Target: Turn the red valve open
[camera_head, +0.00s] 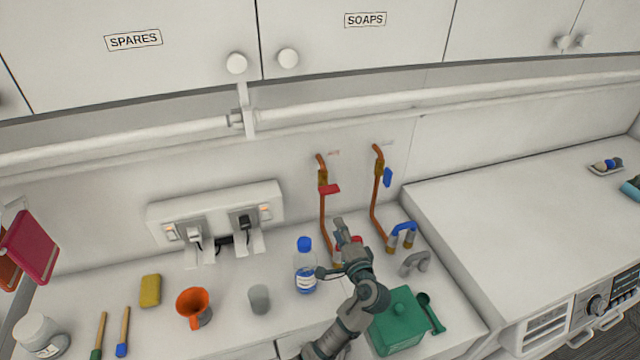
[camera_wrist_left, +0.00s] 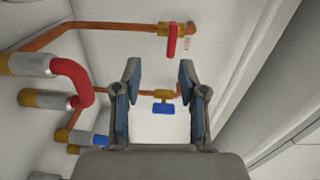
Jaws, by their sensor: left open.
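The red valve handle (camera_head: 329,189) sits on a brass fitting on the left copper pipe against the back wall. In the left wrist view the red handle (camera_wrist_left: 172,40) shows beyond the fingertips, above the gap between them. My left gripper (camera_head: 337,246) is below the red handle in the head view, in front of the lower pipe and apart from the handle. In the left wrist view its two fingers (camera_wrist_left: 160,68) are spread, with nothing between them. My right gripper is not in view.
A blue valve handle (camera_head: 387,177) is on the right pipe. A red tap (camera_wrist_left: 72,78) and a blue tap (camera_head: 403,229) stand nearby. A blue-capped bottle (camera_head: 305,270) is left of my gripper; a green box (camera_head: 397,322) is below right. Wall sockets (camera_head: 215,215) are further left.

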